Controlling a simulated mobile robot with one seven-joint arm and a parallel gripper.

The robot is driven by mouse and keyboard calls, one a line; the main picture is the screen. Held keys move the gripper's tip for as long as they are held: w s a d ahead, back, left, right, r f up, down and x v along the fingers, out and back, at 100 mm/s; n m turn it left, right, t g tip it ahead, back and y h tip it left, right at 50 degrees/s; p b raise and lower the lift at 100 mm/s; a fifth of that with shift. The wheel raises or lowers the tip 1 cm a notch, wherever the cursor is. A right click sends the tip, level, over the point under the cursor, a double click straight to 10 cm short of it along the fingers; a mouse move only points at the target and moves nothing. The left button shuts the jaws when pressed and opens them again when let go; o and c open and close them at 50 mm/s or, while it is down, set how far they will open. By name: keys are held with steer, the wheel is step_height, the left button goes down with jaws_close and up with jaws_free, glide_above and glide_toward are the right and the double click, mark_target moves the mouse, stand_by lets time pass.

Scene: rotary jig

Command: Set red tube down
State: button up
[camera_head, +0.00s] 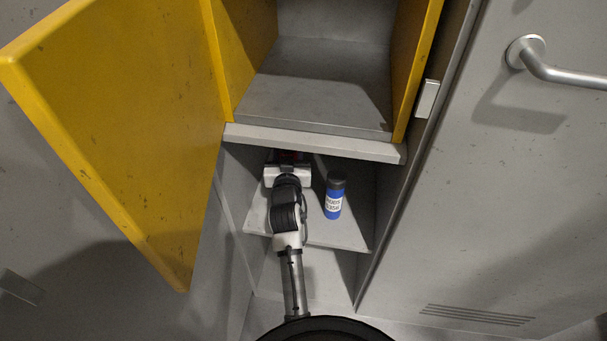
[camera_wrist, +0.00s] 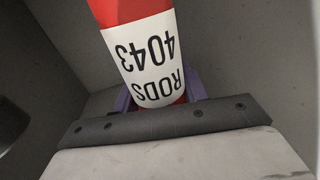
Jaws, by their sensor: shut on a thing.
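The red tube (camera_wrist: 150,60) fills the upper middle of the wrist view, its white label reading "RODS 4043" upside down. My gripper (camera_head: 288,158) is shut on the tube, with its purple fingers on either side of the label's lower end in the wrist view. In the head view, my gripper reaches into the compartment under the grey upper shelf (camera_head: 320,143). The tube is mostly hidden there by the gripper and shelf edge. Whether the tube touches the lower shelf (camera_head: 345,235) cannot be told.
A blue tube (camera_head: 333,198) with a dark cap stands on the lower shelf, just right of my arm. An open yellow door (camera_head: 120,130) hangs at the left. The yellow-sided upper compartment (camera_head: 320,85) is empty. A grey door with a handle (camera_head: 560,75) is at right.

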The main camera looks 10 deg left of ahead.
step_height(320, 180, down, 8)
steer(key=shift+r+b, duration=0.2)
steer(key=shift+b, duration=0.4)
steer(key=shift+f, duration=0.15)
steer(key=o, duration=1.2)
steer(key=shift+c, duration=0.2)
steer(key=shift+r, duration=0.2)
